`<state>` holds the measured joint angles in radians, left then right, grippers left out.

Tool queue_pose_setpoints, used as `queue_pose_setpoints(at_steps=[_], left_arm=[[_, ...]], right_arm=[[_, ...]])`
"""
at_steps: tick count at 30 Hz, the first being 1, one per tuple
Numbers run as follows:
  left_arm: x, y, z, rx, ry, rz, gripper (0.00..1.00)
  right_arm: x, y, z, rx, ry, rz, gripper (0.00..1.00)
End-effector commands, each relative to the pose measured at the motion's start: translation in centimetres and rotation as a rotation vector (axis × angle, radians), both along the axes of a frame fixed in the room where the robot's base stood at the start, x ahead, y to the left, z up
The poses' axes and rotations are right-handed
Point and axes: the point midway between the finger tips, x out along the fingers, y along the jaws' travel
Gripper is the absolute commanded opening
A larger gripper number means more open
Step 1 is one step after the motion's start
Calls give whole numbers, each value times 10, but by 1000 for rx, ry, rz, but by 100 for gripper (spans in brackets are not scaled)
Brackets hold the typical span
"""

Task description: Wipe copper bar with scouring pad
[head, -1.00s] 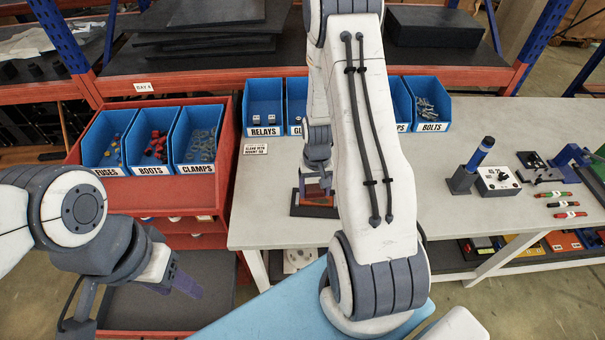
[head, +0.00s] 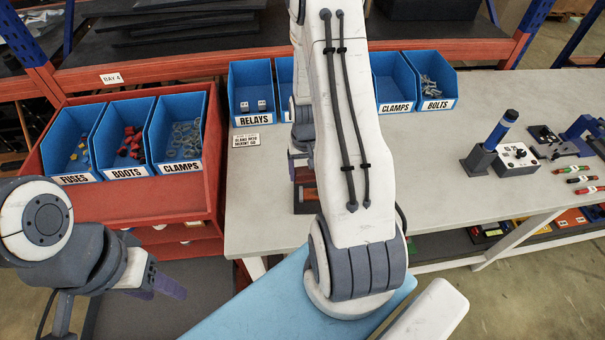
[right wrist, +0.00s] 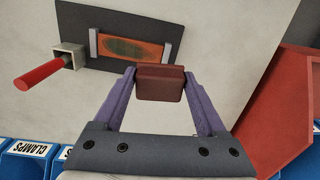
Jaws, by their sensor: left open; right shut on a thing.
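My right gripper (right wrist: 160,84) is shut on a maroon scouring pad (right wrist: 160,90), held between its two purple fingers. In the right wrist view the copper bar (right wrist: 103,46), orange with a dark greenish oval patch, lies on a dark base plate (right wrist: 80,20). The pad appears just beside the bar's near edge; whether they touch is unclear. In the head view my right arm hides most of the bar and pad; part of the base (head: 298,208) shows beside the arm. My left gripper (head: 160,285) is open and empty, low at the left.
A red rod (right wrist: 40,75) juts from a grey socket beside the plate in the right wrist view. Blue bins (head: 252,95) line the table's back; a red trolley (head: 212,180) holds more at left.

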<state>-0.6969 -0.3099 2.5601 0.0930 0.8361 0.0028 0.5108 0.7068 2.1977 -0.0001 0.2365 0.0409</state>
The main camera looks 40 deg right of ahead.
Motion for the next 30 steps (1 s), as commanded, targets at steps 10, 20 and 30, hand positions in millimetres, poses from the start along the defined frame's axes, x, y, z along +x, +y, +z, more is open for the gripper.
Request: queue_pose_setpoints(at_steps=[10,20,30], left_arm=[[0,0,-22,0,0,-1,50],[0,0,-49,0,0,-3,50],[0,0,-51,0,0,-3,50]], right_arm=[[-3,-3,-25,1,1,-6,29],[-1,-2,-57,0,0,-3,29],[-1,-1,-60,0,0,-1,29]])
